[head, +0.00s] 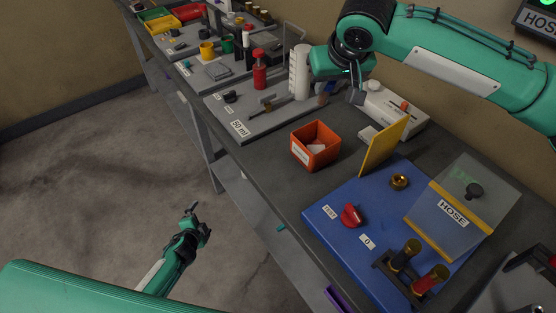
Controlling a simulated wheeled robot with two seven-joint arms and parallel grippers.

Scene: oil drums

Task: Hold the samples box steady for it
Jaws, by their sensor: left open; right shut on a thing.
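An open orange box (308,155) with a pale label stands on the grey bench, with something whitish inside. It is likely the samples box, but its label is too small to read. My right gripper (358,96) is above the bench behind and right of the box, apart from it. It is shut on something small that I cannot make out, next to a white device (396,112). My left gripper (197,222) is open and empty, out over the floor in front of the bench, well away from the box.
A blue board (335,237) with a red knob (352,215), a yellow upright plate (382,148) and a clear HOSE flap (463,205) lies right of the box. A white graduated cylinder (299,75) and red bottle (260,72) stand behind. Bare bench surrounds the box's front.

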